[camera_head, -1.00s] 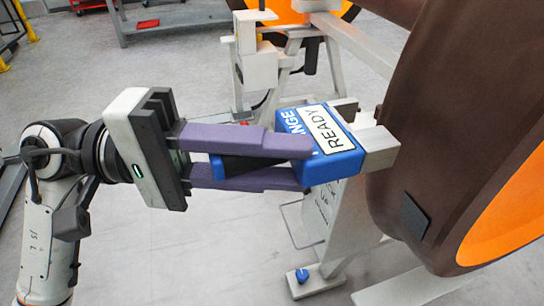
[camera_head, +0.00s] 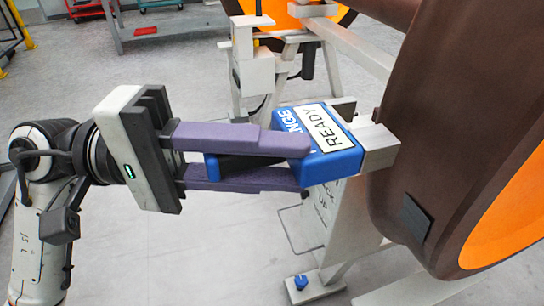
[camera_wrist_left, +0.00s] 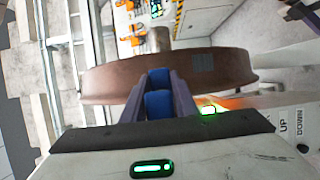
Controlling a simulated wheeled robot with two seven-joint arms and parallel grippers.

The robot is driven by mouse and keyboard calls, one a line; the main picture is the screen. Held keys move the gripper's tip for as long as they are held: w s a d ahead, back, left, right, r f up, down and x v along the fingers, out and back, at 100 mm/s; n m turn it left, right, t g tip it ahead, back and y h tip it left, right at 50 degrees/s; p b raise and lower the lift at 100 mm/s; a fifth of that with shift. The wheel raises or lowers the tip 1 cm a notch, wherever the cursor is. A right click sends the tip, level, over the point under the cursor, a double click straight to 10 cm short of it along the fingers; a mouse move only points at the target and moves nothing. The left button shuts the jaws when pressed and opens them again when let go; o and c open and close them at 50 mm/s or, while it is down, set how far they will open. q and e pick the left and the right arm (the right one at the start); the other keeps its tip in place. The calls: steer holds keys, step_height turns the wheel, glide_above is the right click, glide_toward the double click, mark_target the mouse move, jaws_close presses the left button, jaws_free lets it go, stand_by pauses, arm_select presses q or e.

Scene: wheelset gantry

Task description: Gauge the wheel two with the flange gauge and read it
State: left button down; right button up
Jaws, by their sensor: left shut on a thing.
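The flange gauge (camera_head: 335,160) is a blue box with a white label reading READY and grey metal jaws at its right end. My left gripper (camera_head: 305,163) is shut on its dark handle with purple fingers. The gauge's jaws meet the rim of the large brown wheel (camera_head: 430,120) in the head view; whether they touch it is hard to tell. In the left wrist view the blue gauge (camera_wrist_left: 158,103) sits between the fingers, in front of the brown wheel (camera_wrist_left: 110,83). My right gripper is out of view.
A grey stand (camera_head: 320,285) with a blue knob is below the gauge. A light frame and another orange-faced wheel (camera_head: 290,14) stand behind. UP and DOWN labels (camera_wrist_left: 290,130) show at right in the wrist view.

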mark_target(224, 174)
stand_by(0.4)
arm_select(q)
steer(key=shift+b, duration=0.6)
steer(key=shift+w+d+r+b, duration=0.1)
steer(key=shift+w+d+b, duration=0.15)
steer(key=shift+d, duration=0.5)
steer(key=shift+w+d+f+b, duration=0.1)
steer(key=shift+w+d+b, duration=0.1)
steer(key=shift+d, duration=0.5)
steer(key=shift+w+d+r+b, duration=0.15)
steer(key=shift+w+d, duration=0.1)
steer(key=shift+d, duration=0.5)
stand_by(0.9)
